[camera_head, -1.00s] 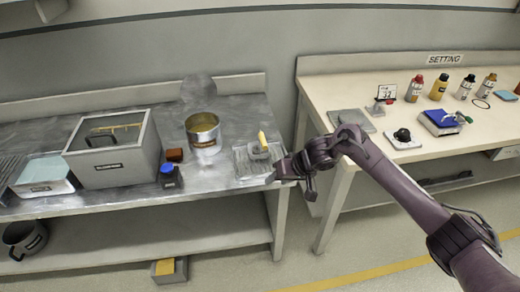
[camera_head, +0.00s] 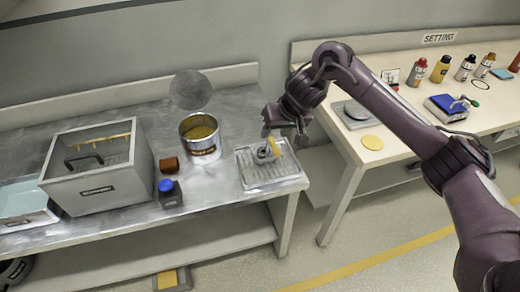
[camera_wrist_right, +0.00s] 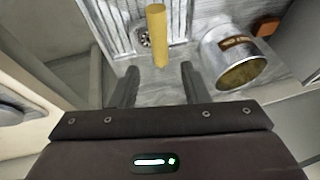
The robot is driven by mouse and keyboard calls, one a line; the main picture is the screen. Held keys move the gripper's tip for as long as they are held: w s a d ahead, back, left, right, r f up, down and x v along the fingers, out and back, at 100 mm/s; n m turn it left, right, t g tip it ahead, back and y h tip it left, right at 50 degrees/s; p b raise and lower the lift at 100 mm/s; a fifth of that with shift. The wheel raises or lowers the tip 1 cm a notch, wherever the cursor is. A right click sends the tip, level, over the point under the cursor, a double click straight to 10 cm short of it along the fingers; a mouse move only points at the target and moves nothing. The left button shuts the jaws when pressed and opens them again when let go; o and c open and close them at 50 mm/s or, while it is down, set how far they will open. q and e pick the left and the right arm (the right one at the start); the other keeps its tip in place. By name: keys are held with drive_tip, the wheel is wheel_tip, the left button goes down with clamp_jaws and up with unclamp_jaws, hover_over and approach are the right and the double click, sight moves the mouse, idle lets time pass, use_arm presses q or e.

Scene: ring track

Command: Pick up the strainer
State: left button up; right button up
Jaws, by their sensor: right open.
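What I take to be the strainer is a small grey piece with a yellow handle (camera_head: 274,148), on a ribbed metal tray (camera_head: 285,184) at the right end of the steel table. Its handle points up, slightly tilted. In the right wrist view the yellow handle (camera_wrist_right: 157,35) is just beyond my fingertips, roughly centred between them; the grey part below is mostly hidden. My right gripper (camera_head: 285,136) is open and empty, above and close to the handle. Its two fingers (camera_wrist_right: 158,72) are spread apart in the wrist view. My left gripper is out of view.
A metal pot (camera_head: 201,148) stands left of the tray. Further left are a brown block (camera_head: 168,164), a blue-capped bottle (camera_head: 170,196) and a grey box (camera_head: 103,192). A beige table (camera_head: 400,105) with bottles stands to the right, across a gap.

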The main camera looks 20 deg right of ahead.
sight(272, 139)
wheel_tip(272, 139, down, 2)
drive_tip(key=shift+w+a+f+b, duration=0.1)
drive_tip(key=shift+a+b, duration=0.05)
drive_tip(key=shift+b, duration=0.2)
drive_tip(key=x, duration=0.3)
drive_tip(key=shift+a+f, duration=0.15)
drive_tip(key=shift+f, duration=0.05)
drive_tip(key=shift+w+a+f, duration=0.1)
drive_tip(key=shift+f, duration=0.15)
drive_tip(key=c, duration=0.7)
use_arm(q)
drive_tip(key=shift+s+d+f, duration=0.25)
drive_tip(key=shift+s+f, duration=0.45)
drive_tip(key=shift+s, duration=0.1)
use_arm(e)
clamp_jaws()
